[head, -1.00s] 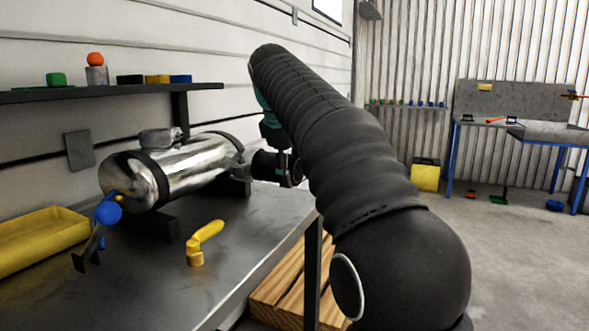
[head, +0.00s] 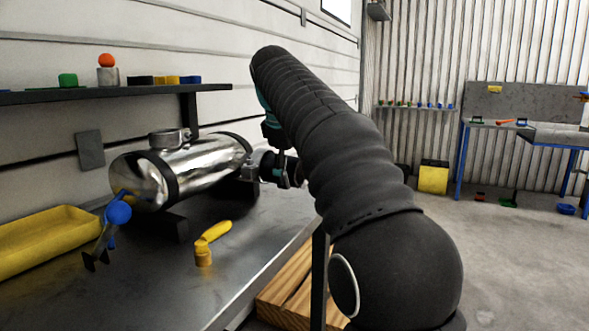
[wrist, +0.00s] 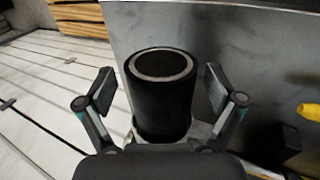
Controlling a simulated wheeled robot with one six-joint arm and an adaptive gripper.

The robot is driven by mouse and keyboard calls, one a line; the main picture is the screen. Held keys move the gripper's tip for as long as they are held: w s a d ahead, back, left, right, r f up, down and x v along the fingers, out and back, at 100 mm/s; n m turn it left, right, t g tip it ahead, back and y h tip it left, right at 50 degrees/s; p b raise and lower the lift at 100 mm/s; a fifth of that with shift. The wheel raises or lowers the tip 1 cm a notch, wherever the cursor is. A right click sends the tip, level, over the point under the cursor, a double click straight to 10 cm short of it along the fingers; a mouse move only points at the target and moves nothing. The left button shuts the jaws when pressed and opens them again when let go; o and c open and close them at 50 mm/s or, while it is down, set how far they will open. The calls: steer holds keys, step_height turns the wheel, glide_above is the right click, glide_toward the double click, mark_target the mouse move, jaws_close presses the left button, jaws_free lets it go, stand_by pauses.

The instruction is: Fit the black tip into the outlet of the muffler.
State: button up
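The shiny silver muffler (head: 210,165) lies on dark supports on the bench, with dark bands around it. The black tip (head: 267,163) is at its right end, largely hidden by my gripper (head: 287,172). In the wrist view the black tip (wrist: 160,105) is a dark cylinder with a pale ring on its end face. My gripper (wrist: 158,76) has its fingers spread on both sides of the tip, with a visible gap at each side. Silver metal shows around the tip's base; I cannot tell how deeply the tip sits in the outlet.
A yellow-handled tool (head: 211,243) stands on the bench (head: 150,290) in front of the muffler. A blue-knobbed item (head: 117,213) is at the muffler's left end, beside a yellow tray (head: 45,240). A shelf (head: 120,93) hangs behind. A wooden pallet (head: 285,290) is beside the bench.

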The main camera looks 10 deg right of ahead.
steer(key=shift+v, duration=3.55)
steer(key=shift+r, duration=0.15)
steer(key=shift+s+d, duration=0.3)
steer(key=shift+s, duration=0.2)
steer(key=s+d+f+m+y, duration=0.1)
steer(key=s+f+m, duration=0.4)
steer(key=s+f, duration=1)
steer(key=s+d+f+m+t+y, duration=0.1)
steer(key=s+d+f+m, duration=0.3)
steer(key=s+f, duration=1.1)
steer(key=shift+d+f+m+t+y, duration=0.25)
steer(key=shift+f+m+t+y, duration=0.05)
steer(key=shift+f+m, duration=0.6)
